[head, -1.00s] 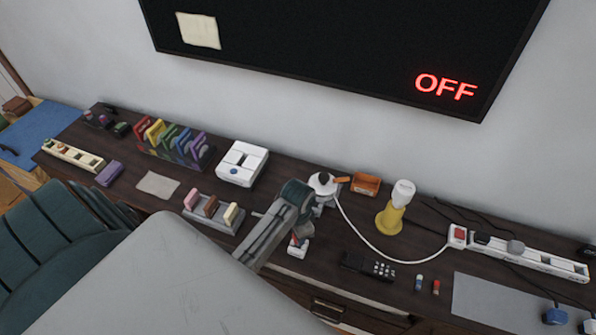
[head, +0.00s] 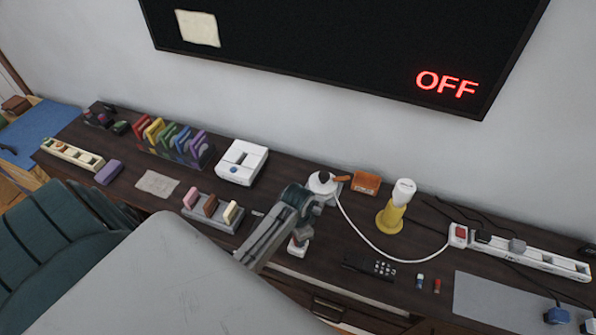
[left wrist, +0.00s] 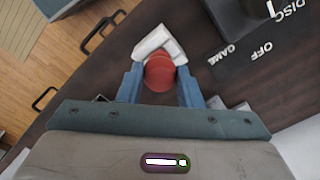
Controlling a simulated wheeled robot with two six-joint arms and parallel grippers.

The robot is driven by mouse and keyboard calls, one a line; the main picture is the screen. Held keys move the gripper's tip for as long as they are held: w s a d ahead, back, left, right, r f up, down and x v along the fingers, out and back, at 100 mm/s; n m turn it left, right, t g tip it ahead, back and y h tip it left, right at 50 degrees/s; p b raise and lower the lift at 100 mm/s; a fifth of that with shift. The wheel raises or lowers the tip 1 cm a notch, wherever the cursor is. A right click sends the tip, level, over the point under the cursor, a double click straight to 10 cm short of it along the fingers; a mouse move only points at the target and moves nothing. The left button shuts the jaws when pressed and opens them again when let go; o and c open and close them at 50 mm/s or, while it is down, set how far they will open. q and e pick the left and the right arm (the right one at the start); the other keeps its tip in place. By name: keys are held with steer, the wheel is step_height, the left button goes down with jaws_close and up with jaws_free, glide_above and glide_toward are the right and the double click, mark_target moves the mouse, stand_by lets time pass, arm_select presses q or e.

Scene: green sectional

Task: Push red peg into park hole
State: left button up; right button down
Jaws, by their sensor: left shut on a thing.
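A red, round-topped peg (left wrist: 159,70) sits between the two blue fingers of my left gripper (left wrist: 158,88) in the left wrist view. The gripper is shut on it. A small white block (left wrist: 153,42) is just beyond the peg and partly behind it. In the head view the white block (head: 298,249) stands near the front edge of the dark counter, below my left arm. The peg is hidden there by my arm. The wrist view does not show a hole or how deep the peg sits. My right gripper is not in view.
A grey holder (head: 212,222) with several coloured blocks stands left of my arm. A black remote (head: 368,267) lies to the right. A dark labelled panel (left wrist: 240,50) is right in the wrist view.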

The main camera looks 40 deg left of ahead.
arm_select(q)
steer(key=shift+f, duration=0.25)
steer(key=o, duration=1.1)
steer(key=shift+c, duration=0.2)
steer(key=shift+r, duration=0.1)
step_height(320, 180, up, 11)
steer(key=b, duration=0.2)
steer(key=shift+b, duration=0.35)
